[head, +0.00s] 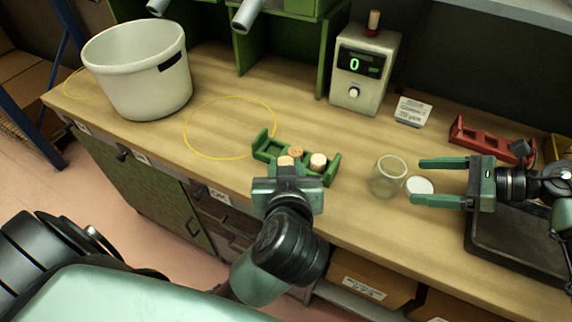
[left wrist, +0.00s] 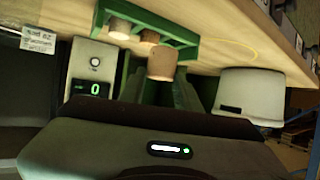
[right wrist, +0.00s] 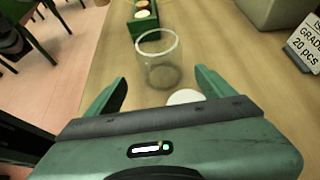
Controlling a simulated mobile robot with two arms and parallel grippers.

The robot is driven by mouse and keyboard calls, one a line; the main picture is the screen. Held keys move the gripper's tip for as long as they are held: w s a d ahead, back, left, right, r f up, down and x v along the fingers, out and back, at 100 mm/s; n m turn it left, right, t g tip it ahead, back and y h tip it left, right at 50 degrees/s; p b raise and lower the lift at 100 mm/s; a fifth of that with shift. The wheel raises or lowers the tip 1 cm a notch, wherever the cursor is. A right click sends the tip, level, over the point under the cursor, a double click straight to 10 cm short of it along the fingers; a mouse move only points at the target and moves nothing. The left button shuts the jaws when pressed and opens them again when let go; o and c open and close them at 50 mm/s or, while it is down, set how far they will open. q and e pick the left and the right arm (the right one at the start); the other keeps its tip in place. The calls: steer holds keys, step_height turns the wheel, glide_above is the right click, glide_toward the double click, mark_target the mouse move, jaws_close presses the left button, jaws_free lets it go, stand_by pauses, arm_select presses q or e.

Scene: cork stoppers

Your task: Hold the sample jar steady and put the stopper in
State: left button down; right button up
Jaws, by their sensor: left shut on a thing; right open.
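My left gripper (head: 286,172) is shut on a cork stopper (left wrist: 162,62), in front of the green rack (head: 330,172). The held stopper also shows at the fingertips in the head view (head: 286,160). Two more stoppers, an orange-brown one (head: 296,152) and a paler one (head: 318,160), sit in the rack. The clear, open-topped sample jar (head: 387,175) stands upright on the bench, right of the rack. My right gripper (head: 417,182) is open and empty, its fingers pointing at the jar. In the right wrist view the jar (right wrist: 160,62) lies just beyond the fingertips.
A white disc (head: 420,185) lies beside the jar, between the right fingers. A display box reading 0 (head: 362,75), a small card (head: 413,110) and a red rack (head: 485,140) stand behind. A white bucket (head: 135,75) and yellow loop (head: 230,98) are left. A dark tray (head: 515,240) lies right.

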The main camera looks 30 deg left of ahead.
mark_target(392, 179)
steer(key=p+x, duration=0.1)
steer(key=x, duration=0.3)
steer(key=shift+a, duration=0.2)
steer(key=shift+b+x, duration=1.05)
steer(key=shift+b, duration=0.15)
steer(key=shift+b+x, duration=0.45)
steer(key=shift+x, duration=0.35)
